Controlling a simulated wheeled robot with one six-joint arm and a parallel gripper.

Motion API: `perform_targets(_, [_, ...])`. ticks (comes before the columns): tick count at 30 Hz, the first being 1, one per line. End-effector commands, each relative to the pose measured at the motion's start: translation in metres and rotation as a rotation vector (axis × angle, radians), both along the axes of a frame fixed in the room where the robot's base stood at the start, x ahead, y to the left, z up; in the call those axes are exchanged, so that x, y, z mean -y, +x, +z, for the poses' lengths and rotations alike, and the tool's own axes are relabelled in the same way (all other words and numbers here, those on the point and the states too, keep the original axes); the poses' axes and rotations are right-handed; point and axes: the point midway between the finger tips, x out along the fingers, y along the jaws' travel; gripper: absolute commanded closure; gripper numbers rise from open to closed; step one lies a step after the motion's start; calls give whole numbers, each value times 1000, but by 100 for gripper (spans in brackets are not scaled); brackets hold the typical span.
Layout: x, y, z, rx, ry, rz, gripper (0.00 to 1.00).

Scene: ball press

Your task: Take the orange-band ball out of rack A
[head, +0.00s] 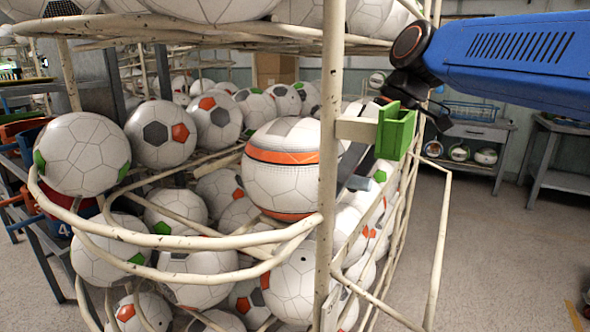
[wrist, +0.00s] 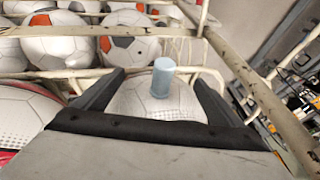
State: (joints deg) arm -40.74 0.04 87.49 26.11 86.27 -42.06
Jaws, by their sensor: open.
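The orange-band ball (head: 283,168) is white with orange bands edged in dark lines. It sits at the right front corner of the rack's middle level in the head view, behind the curved front rail. My gripper (wrist: 160,80) is open in the wrist view, its two dark fingers spread apart. A white ball (wrist: 135,103) with dotted panels and a pale blue cylinder (wrist: 163,78) show between the fingers; I cannot tell whether the fingers touch them. No orange band shows on that ball. In the head view the gripper is mostly hidden behind the rack post and green bracket.
The cream tube rack (head: 328,200) holds several soccer balls on stacked levels. Its upright post carries a green bracket (head: 395,131). Rails also cross the wrist view (wrist: 110,30). A grey workbench (head: 480,130) stands behind.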

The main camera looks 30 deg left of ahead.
Motion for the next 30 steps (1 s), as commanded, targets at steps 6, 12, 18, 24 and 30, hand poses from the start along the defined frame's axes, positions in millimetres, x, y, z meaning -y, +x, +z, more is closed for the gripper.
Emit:
perform_targets(6, [0,0,0,0,0,0,45])
perform_targets(12, [0,0,0,0,0,0,93])
perform_targets(18, [0,0,1,1,2,0,100])
perform_targets(24, [0,0,2,1,2,0,100])
perform_targets(30, [2,-3,12,1,2,-3,100])
